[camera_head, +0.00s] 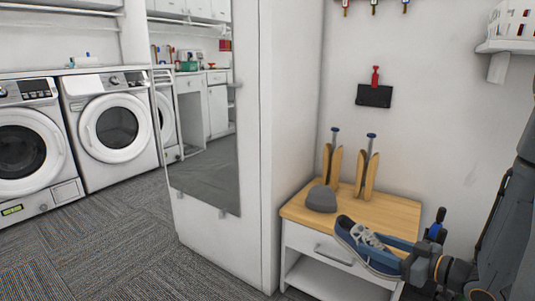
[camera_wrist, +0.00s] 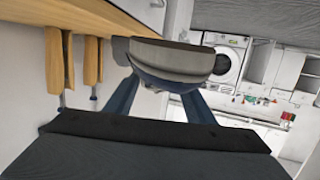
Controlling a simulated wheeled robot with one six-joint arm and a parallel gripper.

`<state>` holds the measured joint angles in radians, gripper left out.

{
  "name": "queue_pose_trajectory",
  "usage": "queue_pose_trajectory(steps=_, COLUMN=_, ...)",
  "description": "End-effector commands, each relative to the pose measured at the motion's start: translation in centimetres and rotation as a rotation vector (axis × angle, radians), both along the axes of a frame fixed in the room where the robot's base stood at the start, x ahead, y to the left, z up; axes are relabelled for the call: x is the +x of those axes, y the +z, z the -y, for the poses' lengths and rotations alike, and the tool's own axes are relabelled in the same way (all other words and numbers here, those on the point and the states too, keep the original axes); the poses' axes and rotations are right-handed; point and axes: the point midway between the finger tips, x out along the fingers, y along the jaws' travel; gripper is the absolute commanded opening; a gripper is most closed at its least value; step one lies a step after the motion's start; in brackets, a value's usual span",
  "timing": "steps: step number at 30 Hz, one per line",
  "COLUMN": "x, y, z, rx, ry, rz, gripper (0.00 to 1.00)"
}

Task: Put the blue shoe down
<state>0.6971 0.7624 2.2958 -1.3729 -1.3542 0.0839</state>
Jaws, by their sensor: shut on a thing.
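The blue shoe (camera_head: 366,246) has grey laces and a pale sole. It is held in front of the right part of a small wooden-topped cabinet (camera_head: 400,211), and overlaps its front edge in the head view. My gripper (camera_head: 392,243) is shut on the shoe. I cannot tell whether the shoe touches the cabinet.
On the cabinet top stand two wooden shoe trees (camera_head: 332,166) (camera_head: 367,172) and a grey rounded object (camera_head: 321,199). The front right of the top is bare. A tall white mirrored cabinet (camera_head: 292,150) stands at left. Washing machines (camera_head: 110,125) are farther back.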

Motion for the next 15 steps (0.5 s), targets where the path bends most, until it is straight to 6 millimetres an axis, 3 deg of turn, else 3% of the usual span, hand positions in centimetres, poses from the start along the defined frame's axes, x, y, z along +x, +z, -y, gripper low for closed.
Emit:
queue_pose_trajectory(steps=6, x=-3.4, y=-2.7, z=-5.0, rx=0.002, ry=0.136, rz=-0.002, gripper=0.05)
queue_pose_trajectory(steps=15, x=-6.3, y=-4.1, z=-8.6, rx=0.001, ry=0.241, rz=0.000, gripper=0.05)
